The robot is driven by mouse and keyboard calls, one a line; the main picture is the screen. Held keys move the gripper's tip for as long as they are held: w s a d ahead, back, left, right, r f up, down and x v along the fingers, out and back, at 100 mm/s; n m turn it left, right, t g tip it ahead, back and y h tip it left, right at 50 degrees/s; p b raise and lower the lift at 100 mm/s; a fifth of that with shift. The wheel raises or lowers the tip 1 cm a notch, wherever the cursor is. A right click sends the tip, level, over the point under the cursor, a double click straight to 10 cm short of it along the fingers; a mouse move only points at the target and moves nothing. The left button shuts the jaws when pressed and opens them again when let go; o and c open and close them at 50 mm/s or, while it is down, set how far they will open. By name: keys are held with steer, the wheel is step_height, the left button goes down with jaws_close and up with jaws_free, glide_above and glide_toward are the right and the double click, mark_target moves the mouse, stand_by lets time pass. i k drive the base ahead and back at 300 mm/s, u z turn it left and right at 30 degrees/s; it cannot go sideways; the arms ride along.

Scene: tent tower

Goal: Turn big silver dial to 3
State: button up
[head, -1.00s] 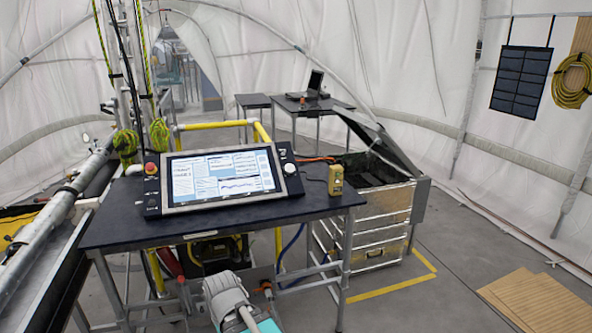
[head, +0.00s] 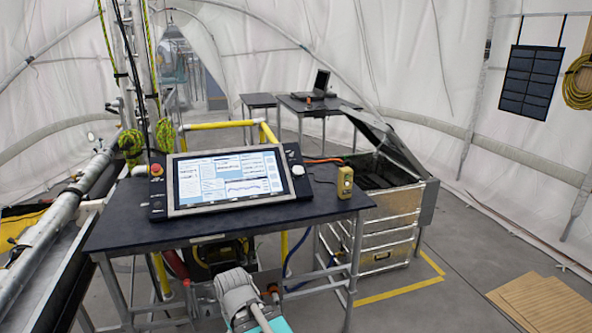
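A round silver-white dial (head: 298,170) sits on the black strip at the right side of a control console, whose lit screen (head: 230,180) faces me. Any numbers around the dial are too small to read. The console rests tilted on a dark table (head: 225,225). Part of my arm shows at the bottom, in front of and below the table edge. My gripper's fingers are not seen, and nothing of mine touches the dial.
A red button (head: 156,170) is on the console's left side. A yellow handheld device (head: 345,182) stands on the table's right. An open metal case (head: 385,215) is beyond it. A metal pipe (head: 60,205) runs along the left. The floor at right is mostly clear, with wooden boards (head: 545,302).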

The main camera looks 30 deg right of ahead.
mark_target(298, 171)
steer(key=i, duration=0.9)
